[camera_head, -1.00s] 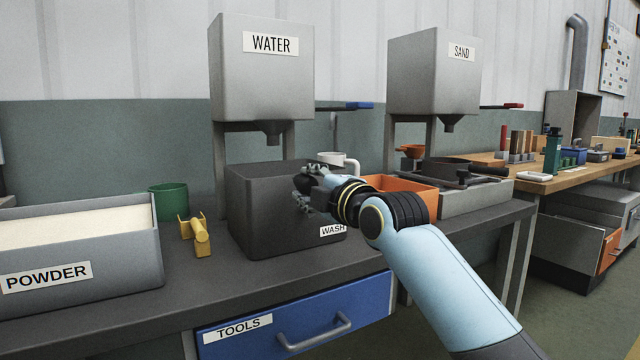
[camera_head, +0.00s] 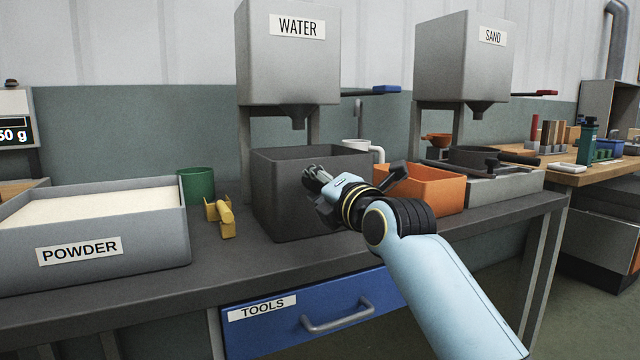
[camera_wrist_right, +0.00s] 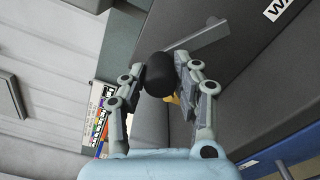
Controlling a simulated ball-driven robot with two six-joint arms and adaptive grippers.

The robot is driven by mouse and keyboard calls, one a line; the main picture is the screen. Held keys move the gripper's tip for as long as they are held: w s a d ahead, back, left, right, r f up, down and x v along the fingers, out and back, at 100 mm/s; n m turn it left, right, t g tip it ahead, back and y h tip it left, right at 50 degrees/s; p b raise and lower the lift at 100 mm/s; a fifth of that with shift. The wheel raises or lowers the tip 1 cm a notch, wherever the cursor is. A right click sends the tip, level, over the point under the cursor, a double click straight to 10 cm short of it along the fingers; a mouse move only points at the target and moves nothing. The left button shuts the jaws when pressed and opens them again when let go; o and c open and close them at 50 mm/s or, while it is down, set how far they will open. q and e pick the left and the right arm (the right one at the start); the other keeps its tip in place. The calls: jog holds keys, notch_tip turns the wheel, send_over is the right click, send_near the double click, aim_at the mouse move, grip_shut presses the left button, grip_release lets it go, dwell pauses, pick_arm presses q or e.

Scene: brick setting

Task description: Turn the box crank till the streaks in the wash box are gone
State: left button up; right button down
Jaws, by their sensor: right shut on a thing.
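The dark grey wash box (camera_head: 285,200) stands on the bench under the water tank, its top open. The streaks cannot be made out, as the box floor is hidden by its walls. My right gripper (camera_head: 315,182) is at the front of the box. In the right wrist view, my right gripper (camera_wrist_right: 165,75) is shut on the black knob of the box crank (camera_wrist_right: 157,72). The grey crank arm (camera_wrist_right: 203,38) runs from the knob beside the dark box wall. In the head view the gripper hides the crank. My left gripper is not in view.
A powder bin (camera_head: 150,235), a green cup (camera_head: 196,185) and a yellow object (camera_head: 222,218) stand left of the box. An orange bin (camera_head: 432,190) is close on its right. The water tank (camera_head: 288,60) hangs above. A blue tools drawer (camera_head: 270,328) is below.

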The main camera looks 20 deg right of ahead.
jog(key=shift+f, duration=0.1)
dwell(0.3)
jog(key=c, duration=1)
grip_release()
jog(key=shift+s, duration=0.1)
jog(key=s, duration=0.8)
jog(key=s+d, duration=0.1)
jog(key=s, duration=0.2)
jog(key=shift+s, duration=0.4)
